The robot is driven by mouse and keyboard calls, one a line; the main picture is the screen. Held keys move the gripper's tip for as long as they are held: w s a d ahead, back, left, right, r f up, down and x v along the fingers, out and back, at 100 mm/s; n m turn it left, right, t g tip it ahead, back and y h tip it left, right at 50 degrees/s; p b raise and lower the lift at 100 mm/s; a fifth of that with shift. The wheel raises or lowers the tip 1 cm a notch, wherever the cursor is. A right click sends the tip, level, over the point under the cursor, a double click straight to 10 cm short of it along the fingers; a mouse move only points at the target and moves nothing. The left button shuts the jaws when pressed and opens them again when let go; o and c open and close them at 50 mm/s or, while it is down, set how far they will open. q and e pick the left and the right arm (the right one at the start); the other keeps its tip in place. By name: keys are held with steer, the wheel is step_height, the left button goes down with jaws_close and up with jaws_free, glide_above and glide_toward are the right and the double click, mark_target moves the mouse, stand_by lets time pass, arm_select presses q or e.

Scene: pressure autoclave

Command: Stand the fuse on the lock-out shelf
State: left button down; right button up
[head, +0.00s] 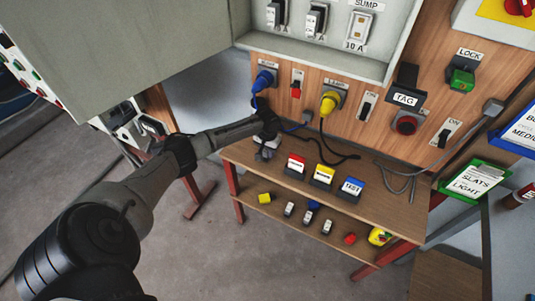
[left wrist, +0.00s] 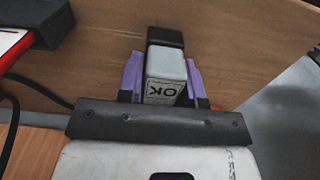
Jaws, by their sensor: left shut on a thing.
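My left gripper (head: 268,143) is over the left end of a wooden bench top (head: 330,203). In the left wrist view its purple fingers (left wrist: 165,82) are shut on a fuse (left wrist: 166,70), a pale block with an "OK" label and a black end. The black end points away from the wrist, towards the wood. The fuse shows only small and partly hidden below the gripper in the head view. I cannot tell whether it touches the wood. No label marks which board is the lock-out shelf. My right gripper is not in view.
Red (head: 295,166), yellow (head: 323,176) and blue (head: 351,188) labelled blocks stand on the bench top, right of the gripper. The lower shelf (head: 260,212) holds several small items. A black cable (head: 335,160) lies along the back. Blue (head: 264,80) and yellow (head: 330,101) plugs jut from the panel.

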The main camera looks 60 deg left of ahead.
arm_select(q)
steer(key=shift+d+f, duration=0.1)
steer(key=shift+f, duration=0.65)
steer(key=c, duration=0.8)
jaws_free()
